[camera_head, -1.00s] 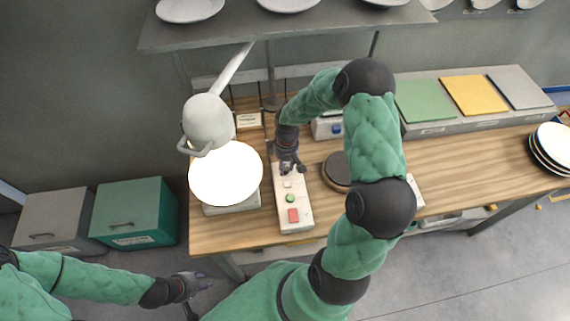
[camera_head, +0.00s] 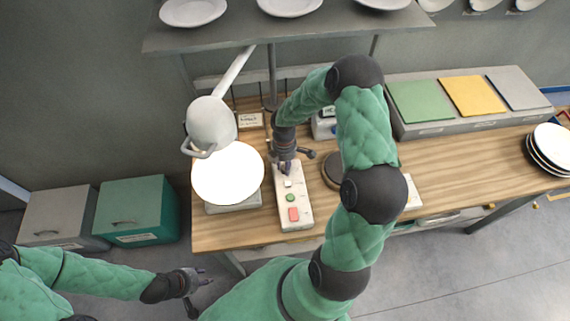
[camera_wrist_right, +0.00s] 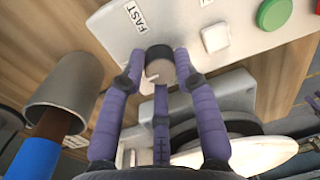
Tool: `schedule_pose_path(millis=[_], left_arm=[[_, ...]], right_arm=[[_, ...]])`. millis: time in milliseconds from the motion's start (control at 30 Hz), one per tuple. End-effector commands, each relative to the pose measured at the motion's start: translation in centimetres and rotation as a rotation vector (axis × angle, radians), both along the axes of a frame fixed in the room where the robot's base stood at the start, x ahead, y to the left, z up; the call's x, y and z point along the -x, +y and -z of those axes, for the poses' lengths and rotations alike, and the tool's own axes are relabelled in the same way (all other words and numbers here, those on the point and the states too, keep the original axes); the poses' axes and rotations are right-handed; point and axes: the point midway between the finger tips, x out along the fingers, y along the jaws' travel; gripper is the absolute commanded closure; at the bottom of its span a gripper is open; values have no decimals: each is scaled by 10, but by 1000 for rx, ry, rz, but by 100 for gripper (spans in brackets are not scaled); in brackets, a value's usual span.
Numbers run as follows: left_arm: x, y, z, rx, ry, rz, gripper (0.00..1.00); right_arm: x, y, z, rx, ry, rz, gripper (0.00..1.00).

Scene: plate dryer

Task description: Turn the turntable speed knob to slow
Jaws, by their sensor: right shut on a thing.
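The speed knob (camera_wrist_right: 159,71) is a dark round knob with a lighter face and a small pale mark, on a white control panel (camera_head: 304,223). In the right wrist view, a FAST label (camera_wrist_right: 141,15) is printed on the panel above and left of the knob. My right gripper (camera_wrist_right: 160,63) has its fingers closed around the knob; in the head view it (camera_head: 286,168) is at the panel's far end and hides the knob. No SLOW label is visible. My left gripper (camera_head: 200,277) is empty beside the table, fingers apart.
The panel also has a white button (camera_head: 288,183), a green button (camera_head: 290,197) and a red button (camera_head: 294,214). A grey cup (camera_wrist_right: 65,82) stands close to my right fingers.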

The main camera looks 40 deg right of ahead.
Motion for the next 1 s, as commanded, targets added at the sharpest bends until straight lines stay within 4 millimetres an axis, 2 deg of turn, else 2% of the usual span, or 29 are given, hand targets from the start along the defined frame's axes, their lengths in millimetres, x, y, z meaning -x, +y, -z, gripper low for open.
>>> schedule_pose_path(millis=[600, 633, 700, 1000], left_arm=[[0, 0, -1, 0, 0, 0, 63], [0, 0, -1, 0, 0, 0, 63], [0, 0, -1, 0, 0, 0, 63], [0, 0, -1, 0, 0, 0, 63]], right_arm=[[1, 0, 1, 0, 2, -44, 100], [1, 0, 1, 0, 2, -44, 66], [1, 0, 1, 0, 2, -43, 46], [0, 0, 0, 0, 1, -42, 45]])
